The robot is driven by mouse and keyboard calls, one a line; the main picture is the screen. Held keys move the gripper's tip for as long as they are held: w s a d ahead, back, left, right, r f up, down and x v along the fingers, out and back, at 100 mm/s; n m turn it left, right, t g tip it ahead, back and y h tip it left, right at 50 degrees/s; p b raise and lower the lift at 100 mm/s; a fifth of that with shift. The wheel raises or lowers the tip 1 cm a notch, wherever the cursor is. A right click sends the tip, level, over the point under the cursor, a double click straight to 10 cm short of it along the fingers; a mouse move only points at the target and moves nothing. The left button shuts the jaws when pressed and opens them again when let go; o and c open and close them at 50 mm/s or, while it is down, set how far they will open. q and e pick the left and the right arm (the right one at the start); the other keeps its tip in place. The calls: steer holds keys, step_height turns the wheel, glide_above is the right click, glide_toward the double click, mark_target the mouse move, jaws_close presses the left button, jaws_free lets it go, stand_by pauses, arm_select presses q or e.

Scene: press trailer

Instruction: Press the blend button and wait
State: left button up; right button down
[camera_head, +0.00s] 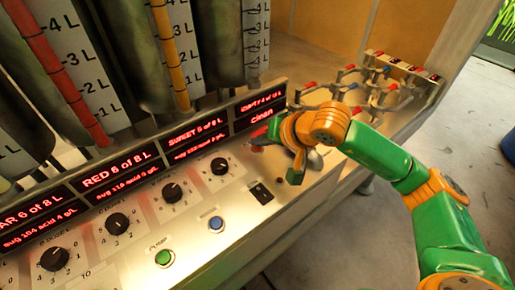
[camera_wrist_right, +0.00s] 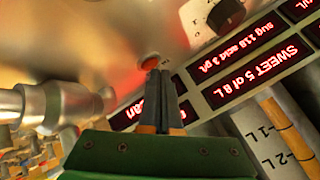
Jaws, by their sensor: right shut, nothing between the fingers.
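The control panel (camera_head: 190,205) carries a green button (camera_head: 164,258) and a blue button (camera_head: 216,223) along its front; the label by the green one seems to read PUMP. A red round button (camera_wrist_right: 151,62) shows in the right wrist view, and I cannot read a blend label on any button. My right gripper (camera_wrist_right: 160,78) is shut and empty, its fingertips right at the red button; I cannot tell if they touch it. In the head view my right gripper (camera_head: 268,138) is over the panel's right end, partly hiding it. My left gripper is not in view.
Red-lit displays (camera_head: 112,176) run behind several black knobs (camera_head: 172,193). Graduated tanks (camera_head: 75,55) stand behind them. A rack with red and blue handles (camera_head: 350,88) is at the right end. A metal cylinder (camera_wrist_right: 60,105) is beside the fingers in the wrist view.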

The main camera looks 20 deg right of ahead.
steer(key=shift+f+b, duration=0.35)
steer(key=shift+b, duration=0.2)
stand_by(0.5)
stand_by(0.4)
steer(key=shift+r+p, duration=0.45)
steer(key=shift+r, duration=0.35)
steer(key=shift+r, duration=0.1)
step_height(320, 180, up, 5)
steer(key=p, duration=0.3)
